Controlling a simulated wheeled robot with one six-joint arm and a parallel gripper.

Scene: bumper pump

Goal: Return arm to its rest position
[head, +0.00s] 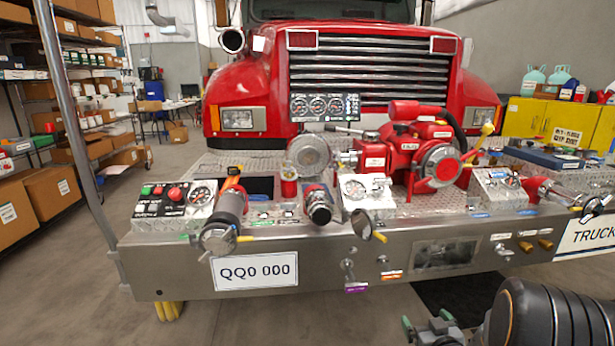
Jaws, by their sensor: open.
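My dark arm (548,318) reaches in from the bottom right corner, in front of the truck's bumper. My gripper (427,321) is at the bottom edge of the view, left of the dark arm link. Its two green-tipped fingers stand apart, and nothing shows between them. The lower part of the gripper is cut off by the picture edge. It appears below and in front of the steel bumper (330,268), apart from it.
A red pump (412,150), gauge panels and hose fittings sit on the bumper deck. Shelves with boxes (50,190) stand left. Yellow cabinets (550,122) stand right. The floor at front left is clear.

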